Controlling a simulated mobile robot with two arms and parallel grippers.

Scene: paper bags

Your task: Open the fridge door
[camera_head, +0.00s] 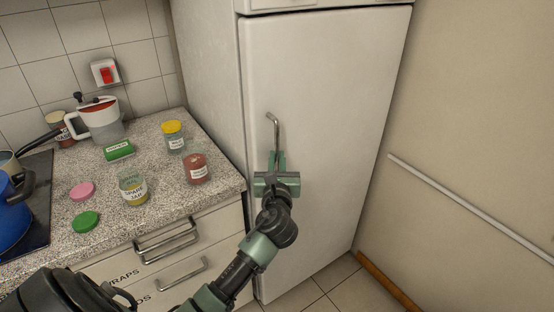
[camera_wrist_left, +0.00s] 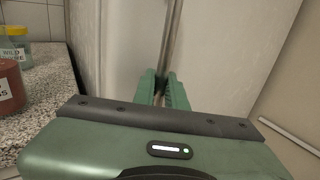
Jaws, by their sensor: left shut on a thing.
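The white fridge door (camera_head: 325,90) stands in the middle of the head view and looks closed. Its thin metal handle (camera_head: 274,128) runs vertically near the door's left edge. My left gripper (camera_head: 277,160) is at the lower part of the handle. In the left wrist view the handle (camera_wrist_left: 174,40) comes down between the two green fingers of my left gripper (camera_wrist_left: 162,88), which are shut on it. The gripper hides the lower end of the handle. My right gripper is not in view.
A granite counter (camera_head: 105,179) with several jars and lids stands left of the fridge. Drawers with metal handles (camera_head: 166,241) are below it. A blue pot (camera_head: 12,215) sits on the hob at far left. A wall with a rail (camera_head: 465,205) is to the right.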

